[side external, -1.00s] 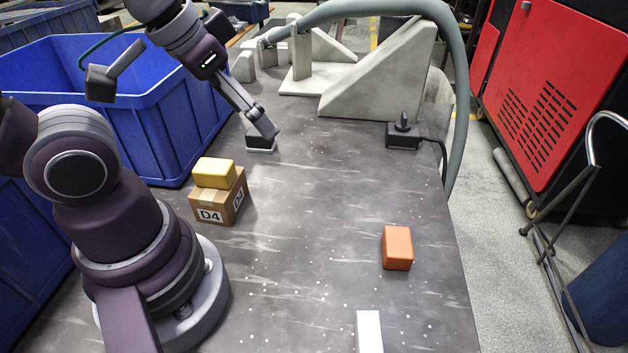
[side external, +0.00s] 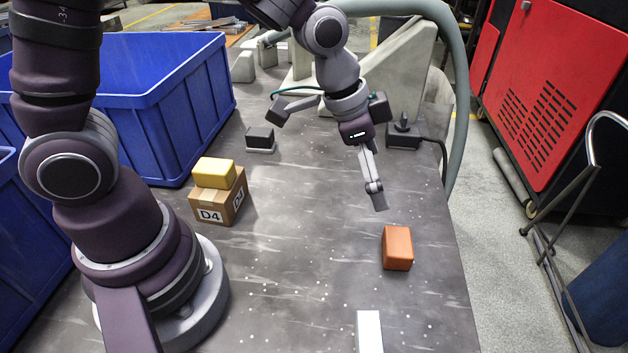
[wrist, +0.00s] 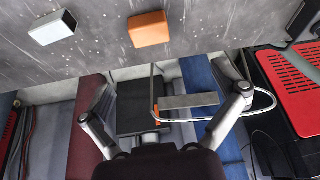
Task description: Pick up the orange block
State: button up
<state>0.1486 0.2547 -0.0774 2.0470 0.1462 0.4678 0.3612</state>
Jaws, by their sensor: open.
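The orange block (side external: 397,248) lies on the grey table near its right edge in the side view. It also shows at the top middle of the wrist view (wrist: 149,29). My gripper (side external: 379,202) is above the table, behind the block and apart from it in the side view. In the wrist view my gripper (wrist: 165,98) shows its two fingers spread wide with nothing held between them. The block lies beyond the fingertips there. No part of the block is covered by my gripper.
A white block (side external: 369,332) lies at the table's front. A yellow block (side external: 214,173) rests on a cardboard box (side external: 219,206) at left. A black block (side external: 260,139) and a black device with a cable (side external: 403,136) are farther back. Blue bins (side external: 175,130) stand left.

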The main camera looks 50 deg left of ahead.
aim_at(398, 241)
jog(key=shift+m+h, duration=0.3)
jog(key=shift+m, duration=0.2)
jog(key=x, duration=0.8)
jog(key=s+x, duration=0.1)
jog(key=x, duration=0.4)
jog(key=shift+d+f, duration=0.2)
jog(key=shift+d, duration=0.1)
jog(key=shift+g, duration=0.3)
jog(key=c, duration=1.3)
